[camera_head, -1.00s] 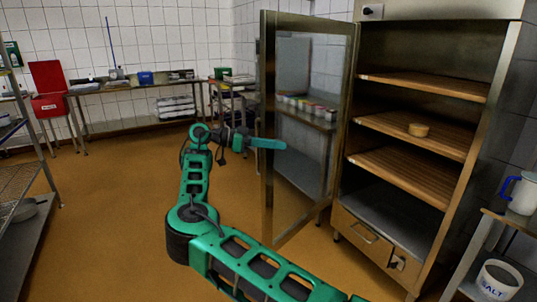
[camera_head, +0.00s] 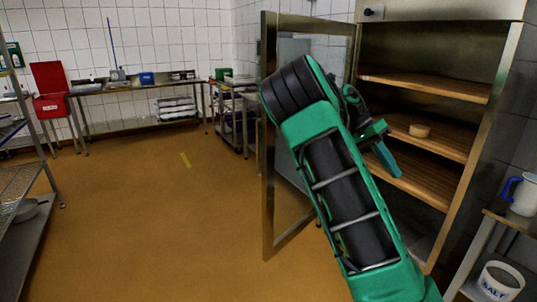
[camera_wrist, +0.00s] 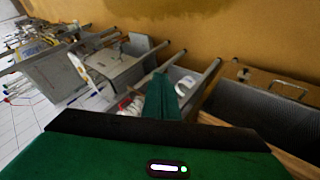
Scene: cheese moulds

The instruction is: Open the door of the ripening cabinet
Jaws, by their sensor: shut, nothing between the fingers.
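The ripening cabinet (camera_head: 485,130) stands at the right with its front open to view. Its glass door (camera_head: 268,150), in a steel frame, stands swung wide open on the left side of the cabinet. My arm covers much of the door's glass and its hinge side. My gripper (camera_head: 388,160) is shut and empty, in front of the cabinet's open shelves and right of the door. Its teal fingers also show in the wrist view (camera_wrist: 160,98), together and pointing away. I cannot tell whether the arm touches the door.
At the right a side table holds a white jug (camera_head: 523,194), with a salt bucket (camera_head: 499,280) below. A wire rack (camera_head: 22,190) stands at the left. The orange floor (camera_head: 150,230) between is clear.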

